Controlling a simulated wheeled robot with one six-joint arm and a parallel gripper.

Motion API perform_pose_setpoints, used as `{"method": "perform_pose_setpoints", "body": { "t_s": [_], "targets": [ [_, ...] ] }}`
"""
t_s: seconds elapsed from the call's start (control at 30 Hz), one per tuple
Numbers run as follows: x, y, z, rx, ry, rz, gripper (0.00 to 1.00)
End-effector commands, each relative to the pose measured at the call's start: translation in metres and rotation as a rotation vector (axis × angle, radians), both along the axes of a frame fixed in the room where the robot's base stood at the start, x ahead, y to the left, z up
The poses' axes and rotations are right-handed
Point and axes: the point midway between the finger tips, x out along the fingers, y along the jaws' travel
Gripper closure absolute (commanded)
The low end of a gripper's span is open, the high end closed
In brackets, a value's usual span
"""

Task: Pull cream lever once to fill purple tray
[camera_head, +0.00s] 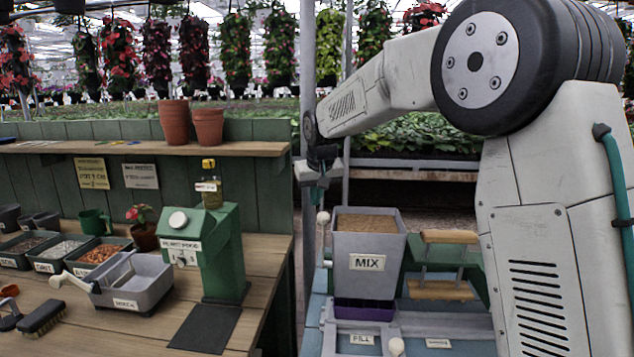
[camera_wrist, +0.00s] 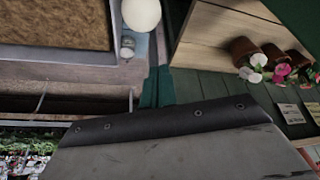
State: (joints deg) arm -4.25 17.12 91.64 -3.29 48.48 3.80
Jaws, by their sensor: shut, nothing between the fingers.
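The grey MIX hopper (camera_head: 367,262) stands on the right bench, full of brown mix. A cream ball-topped lever (camera_head: 323,217) stands at its left side; its cream ball also shows large in the wrist view (camera_wrist: 141,14). A second cream knob (camera_head: 396,347) is at the bench's front, near the FILL label. The purple tray (camera_head: 363,310) sits below the hopper, and its inside cannot be seen. My gripper (camera_head: 318,194) points down just above the lever's ball, shut and empty. Its green fingertips show in the wrist view (camera_wrist: 157,88), close to the ball; contact cannot be told.
A wooden-handled green press (camera_head: 445,265) stands right of the hopper. A green dispenser (camera_head: 215,250) stands on the left wooden bench, with a grey bin and scoop (camera_head: 135,280) beside it. A gap separates the two benches. Terracotta pots (camera_head: 174,120) stand on the shelf.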

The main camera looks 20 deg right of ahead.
Motion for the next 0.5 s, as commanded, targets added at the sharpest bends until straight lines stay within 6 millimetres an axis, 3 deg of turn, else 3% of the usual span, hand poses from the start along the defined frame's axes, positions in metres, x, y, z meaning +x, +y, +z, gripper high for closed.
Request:
{"method": "perform_pose_setpoints", "body": {
  "t_s": [0.07,0.23,0.5],
  "targets": [
    [0.006,0.000,-0.016,0.000,0.003,0.000,1.00],
    [-0.023,-0.002,-0.012,0.000,-0.001,0.000,1.00],
    [-0.035,-0.001,-0.013,0.000,-0.001,0.001,1.00]
  ]
}}
